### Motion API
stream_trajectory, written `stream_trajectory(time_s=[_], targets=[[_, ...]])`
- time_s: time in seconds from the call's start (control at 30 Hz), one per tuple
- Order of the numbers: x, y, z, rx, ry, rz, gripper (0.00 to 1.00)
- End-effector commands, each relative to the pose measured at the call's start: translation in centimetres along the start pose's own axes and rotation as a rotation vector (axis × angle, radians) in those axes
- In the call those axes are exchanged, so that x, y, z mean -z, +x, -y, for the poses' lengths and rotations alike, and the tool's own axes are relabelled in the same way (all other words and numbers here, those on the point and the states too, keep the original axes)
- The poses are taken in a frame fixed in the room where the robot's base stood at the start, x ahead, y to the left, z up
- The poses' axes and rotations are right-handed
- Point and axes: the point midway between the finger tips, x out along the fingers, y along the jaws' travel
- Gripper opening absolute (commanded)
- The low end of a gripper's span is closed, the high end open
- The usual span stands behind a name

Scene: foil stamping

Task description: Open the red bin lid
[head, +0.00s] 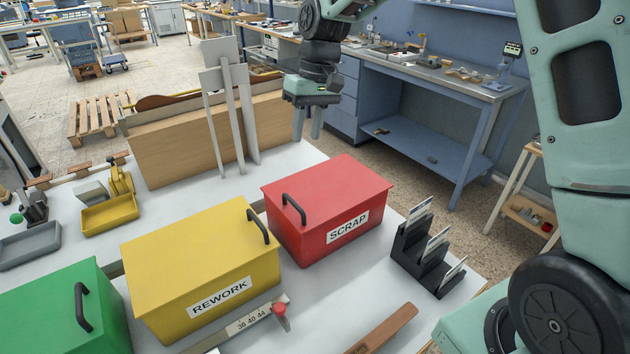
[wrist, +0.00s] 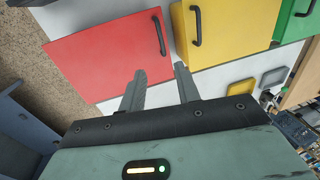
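The red bin (head: 332,222) stands on the white table and carries a SCRAP label on its front. Its lid (head: 325,188) is shut, with a black bar handle (head: 293,208) along its left side. In the wrist view the red lid (wrist: 105,55) fills the upper left and its handle (wrist: 159,36) stands at its right edge. My gripper (head: 307,128) hangs above and behind the bin, pointing down. In the wrist view its two fingers (wrist: 160,78) are apart with nothing between them, and do not touch the handle.
A yellow REWORK bin (head: 205,265) stands close left of the red bin, with a green bin (head: 65,310) beyond it. A black card rack (head: 425,258) stands right of the red bin. Upright grey plates (head: 228,110) and a wooden panel (head: 190,145) rise behind.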

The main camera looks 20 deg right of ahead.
Motion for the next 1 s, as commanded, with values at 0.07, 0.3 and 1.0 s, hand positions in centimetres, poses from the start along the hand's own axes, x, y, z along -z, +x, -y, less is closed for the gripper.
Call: stream_trajectory(time_s=[0.07, 0.3, 1.0], targets=[[0.1, 0.5, -0.1, 0.001, 0.001, 0.002, 0.33], [-0.1, 4.2, 0.0, 0.001, 0.000, 0.007, 0.33], [0.0, 16.6, 0.0, 0.001, -0.001, 0.001, 0.33]])
